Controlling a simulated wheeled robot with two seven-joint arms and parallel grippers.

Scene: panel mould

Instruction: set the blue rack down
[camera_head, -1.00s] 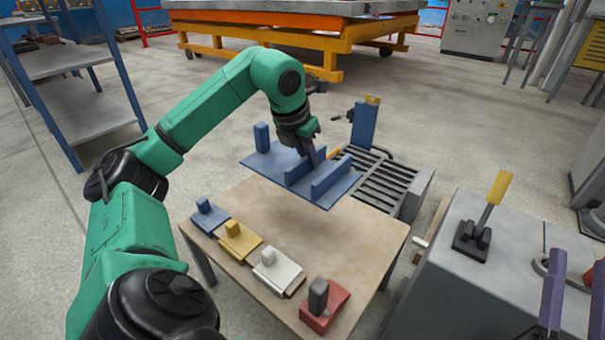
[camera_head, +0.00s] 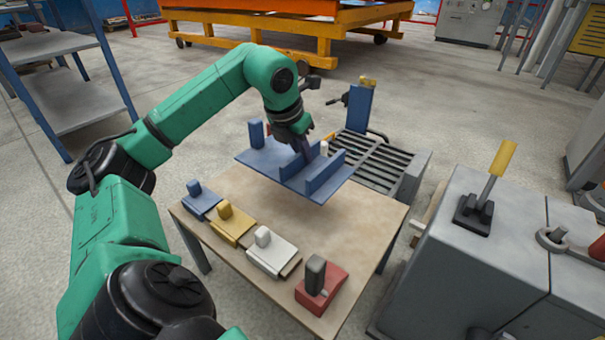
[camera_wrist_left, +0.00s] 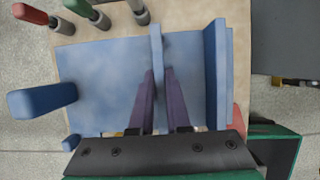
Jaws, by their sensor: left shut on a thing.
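The blue rack (camera_head: 270,160) is a flat plate with upright walls and a post at its left end. My left gripper (camera_head: 304,150) is shut on its middle wall and holds it over the far part of the wooden table (camera_head: 340,240). A shadow lies under the rack, and the rack looks raised above the tabletop. In the left wrist view the two purple fingers (camera_wrist_left: 162,100) close on the middle wall of the rack (camera_wrist_left: 100,80). My right gripper is not in view.
Blue (camera_head: 201,203), yellow (camera_head: 232,226), white (camera_head: 272,255) and red (camera_head: 320,290) blocks with knobs line the table's near left edge. Handled tools (camera_wrist_left: 85,10) stand beyond the rack. A grey slatted stand (camera_head: 380,165) and a grey cabinet with a yellow lever (camera_head: 495,170) are to the right.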

